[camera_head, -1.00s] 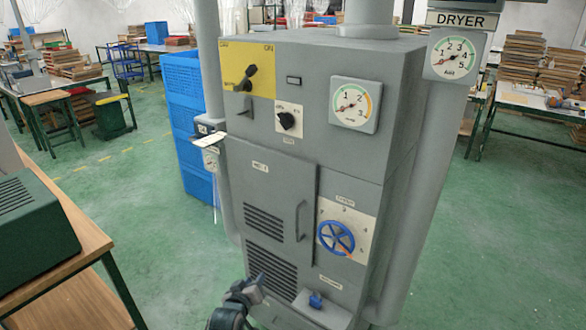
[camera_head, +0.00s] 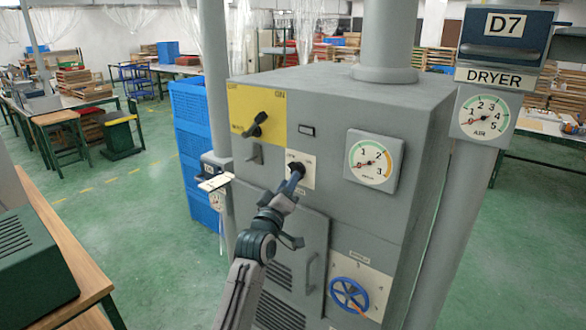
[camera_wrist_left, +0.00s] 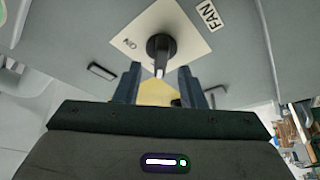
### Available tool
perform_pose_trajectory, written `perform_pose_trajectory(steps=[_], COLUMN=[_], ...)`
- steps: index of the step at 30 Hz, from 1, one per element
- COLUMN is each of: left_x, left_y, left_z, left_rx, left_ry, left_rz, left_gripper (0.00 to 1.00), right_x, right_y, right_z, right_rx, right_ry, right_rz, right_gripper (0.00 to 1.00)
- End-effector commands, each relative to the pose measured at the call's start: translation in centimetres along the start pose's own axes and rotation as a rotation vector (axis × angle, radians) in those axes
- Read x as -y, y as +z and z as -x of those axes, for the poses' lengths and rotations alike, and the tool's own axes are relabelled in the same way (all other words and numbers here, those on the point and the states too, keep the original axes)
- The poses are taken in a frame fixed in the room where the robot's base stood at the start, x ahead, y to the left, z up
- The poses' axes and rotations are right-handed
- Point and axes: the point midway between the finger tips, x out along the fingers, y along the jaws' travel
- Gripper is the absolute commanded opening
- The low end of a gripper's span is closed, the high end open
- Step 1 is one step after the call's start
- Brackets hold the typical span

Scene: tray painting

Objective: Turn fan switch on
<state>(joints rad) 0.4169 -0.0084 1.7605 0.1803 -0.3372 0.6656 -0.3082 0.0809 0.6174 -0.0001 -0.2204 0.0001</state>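The fan switch is a black rotary knob (camera_head: 299,167) on a white plate (camera_head: 308,180) on the front of the grey dryer. In the left wrist view the knob (camera_wrist_left: 161,46) sits on its plate (camera_wrist_left: 185,24), with an "ON" mark to its left and a "FAN" label at the upper right. My left gripper (camera_head: 292,184) is right at the knob and partly covers the plate. In the left wrist view its two fingers (camera_wrist_left: 159,71) are apart, one either side of the knob's lower end. Contact cannot be told. My right gripper is not in view.
A yellow plate (camera_head: 273,105) with a larger black switch is up and left of the knob. A gauge (camera_head: 372,160) is to the right. A door handle (camera_head: 310,272) and blue handwheel (camera_head: 348,294) are below. A pipe with a small box (camera_head: 216,166) stands left.

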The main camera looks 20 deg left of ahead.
Motion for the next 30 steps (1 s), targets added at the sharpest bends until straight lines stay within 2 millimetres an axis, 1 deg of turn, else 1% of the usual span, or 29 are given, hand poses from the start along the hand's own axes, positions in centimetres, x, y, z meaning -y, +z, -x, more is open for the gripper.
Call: perform_pose_trajectory(steps=[1, 3, 7, 11, 19, 21, 23, 24, 25, 30], left_x=[-0.3, -0.2, -0.1, 0.0, 0.1, 0.1, 0.1, 0.1, 0.1, 0.1], left_y=[-0.3, -0.2, -0.1, 0.0, 0.0, 0.0, 0.0, 0.0, 0.0, 0.1], left_z=[-1.0, -2.0, -3.2, -3.8, -3.8, -3.8, -3.8, -3.8, -3.8, -3.8], left_rx=[0.0, 0.0, 0.0, 0.0, -0.001, 0.0, 0.0, 0.0, 0.0, 0.0], left_ry=[0.0, -0.001, -0.001, 0.0, -0.001, -0.001, -0.001, -0.001, -0.001, -0.001], left_rz=[0.0, -0.001, 0.0, -0.001, -0.002, -0.002, -0.002, -0.002, -0.002, -0.003], left_gripper=[0.36, 0.36, 0.36, 0.36, 0.36, 0.23, 0.11, 0.03, 0.0, 0.0], right_x=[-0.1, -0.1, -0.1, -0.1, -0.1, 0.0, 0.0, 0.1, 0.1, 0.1], right_y=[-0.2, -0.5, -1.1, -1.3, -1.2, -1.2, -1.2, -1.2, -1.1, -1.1], right_z=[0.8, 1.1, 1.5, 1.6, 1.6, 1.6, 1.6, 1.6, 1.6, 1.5], right_rx=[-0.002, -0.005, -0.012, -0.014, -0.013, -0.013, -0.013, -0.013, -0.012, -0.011], right_ry=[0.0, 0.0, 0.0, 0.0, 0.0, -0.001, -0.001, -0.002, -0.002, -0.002], right_rz=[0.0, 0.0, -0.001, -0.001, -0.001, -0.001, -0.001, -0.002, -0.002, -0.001], right_gripper=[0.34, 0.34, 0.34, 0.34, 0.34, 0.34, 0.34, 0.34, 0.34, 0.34])
